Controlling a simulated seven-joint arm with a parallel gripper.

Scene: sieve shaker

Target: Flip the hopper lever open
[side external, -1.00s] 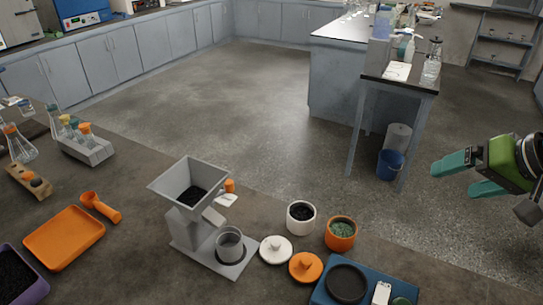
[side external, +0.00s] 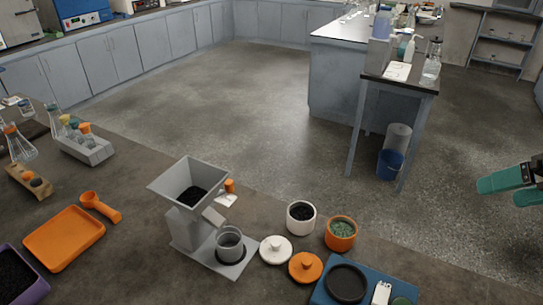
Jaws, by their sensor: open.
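The grey hopper (side external: 188,179) stands on the bench left of centre, with dark granules inside its square funnel. A small orange handle (side external: 229,186), apparently the lever's, shows at the funnel's right side above a pale plate (side external: 227,201). A grey chute piece (side external: 213,216) sits below, over a grey cup (side external: 229,245) on the hopper's base. Whether the lever is open or closed is too small to tell. My gripper (side external: 514,188) is at the far right edge, partly out of frame. Its teal fingers are apart, empty and far from the hopper.
Right of the hopper are a white jar (side external: 301,220), an orange jar (side external: 341,236), white and orange lids (side external: 305,267), and a blue device (side external: 324,292). An orange tray (side external: 63,240) and scoop (side external: 101,207) lie left. Space above the jars looks clear.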

